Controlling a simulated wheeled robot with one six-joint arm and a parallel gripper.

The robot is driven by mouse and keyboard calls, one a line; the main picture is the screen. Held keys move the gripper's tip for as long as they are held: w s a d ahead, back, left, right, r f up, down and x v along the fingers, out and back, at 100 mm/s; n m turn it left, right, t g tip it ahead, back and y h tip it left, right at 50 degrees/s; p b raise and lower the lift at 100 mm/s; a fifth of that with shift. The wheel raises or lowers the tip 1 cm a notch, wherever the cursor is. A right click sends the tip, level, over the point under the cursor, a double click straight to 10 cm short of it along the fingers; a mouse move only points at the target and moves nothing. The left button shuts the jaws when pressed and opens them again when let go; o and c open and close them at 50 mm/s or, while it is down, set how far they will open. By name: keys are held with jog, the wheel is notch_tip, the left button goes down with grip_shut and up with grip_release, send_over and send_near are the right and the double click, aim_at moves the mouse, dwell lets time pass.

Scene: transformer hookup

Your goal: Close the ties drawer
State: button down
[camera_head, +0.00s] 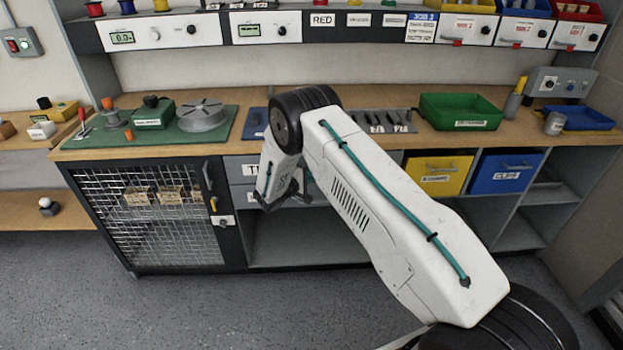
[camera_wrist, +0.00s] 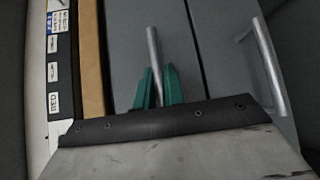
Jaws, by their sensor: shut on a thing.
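The ties drawer (camera_head: 238,161) is the upper grey drawer under the bench top, with a white label partly showing "TI" beside my arm. In the wrist view its grey front (camera_wrist: 132,30) lies beside the wooden bench edge, and its metal bar handle (camera_wrist: 153,42) stands out from it. My gripper (camera_wrist: 158,82) has its teal fingers on either side of this handle, shut on it. In the head view my gripper (camera_head: 284,197) is in front of the drawers, its fingertips mostly hidden by the arm. I cannot tell whether the drawer stands slightly out.
A lower grey drawer (camera_wrist: 228,50) with its own handle (camera_wrist: 264,62) lies next to the held one. A mesh-door cabinet (camera_head: 150,215) is on the left. Yellow (camera_head: 439,172) and blue (camera_head: 503,172) bins are on the right. The floor in front is clear.

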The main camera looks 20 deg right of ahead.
jog(key=shift+w+r, duration=0.1)
jog(key=shift+w, duration=0.15)
jog(key=c, duration=1.5)
grip_release()
jog(key=shift+d, duration=0.15)
jog(key=v, duration=0.7)
jog(key=shift+s+a, duration=0.2)
jog(key=shift+a, duration=0.2)
